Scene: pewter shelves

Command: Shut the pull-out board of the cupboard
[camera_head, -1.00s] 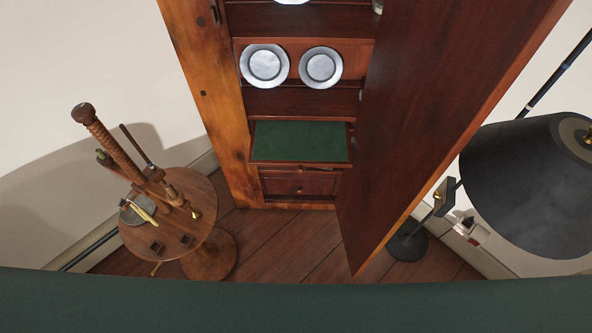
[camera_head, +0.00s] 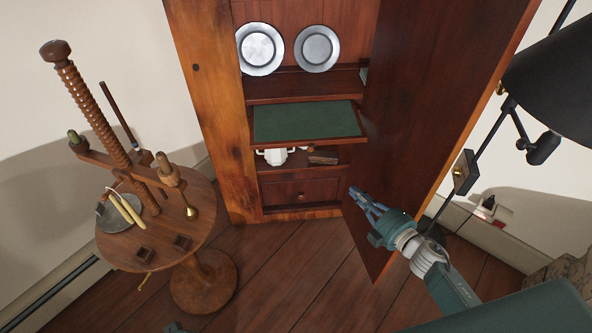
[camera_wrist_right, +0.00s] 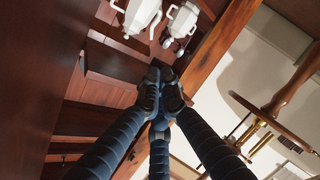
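The cupboard (camera_head: 215,120) stands open at the middle of the head view. Its pull-out board (camera_head: 305,122), green-topped with a wooden rim, juts out below the plate shelf. My right gripper (camera_head: 357,195) is in front of the cupboard, below and right of the board and apart from it, beside the open door (camera_head: 425,120). In the right wrist view, its three blue fingers (camera_wrist_right: 160,88) meet at the tips with nothing between them. Small bluish-grey parts at the head view's bottom edge may be my left gripper (camera_head: 175,328); its fingers cannot be made out.
White pots (camera_head: 274,156) stand on the shelf under the board, with a closed drawer (camera_head: 300,193) below. Pewter plates (camera_head: 317,48) stand above. A round wooden candle stand (camera_head: 150,215) is at left. A black lamp (camera_head: 555,75) is at right. The floor in front is clear.

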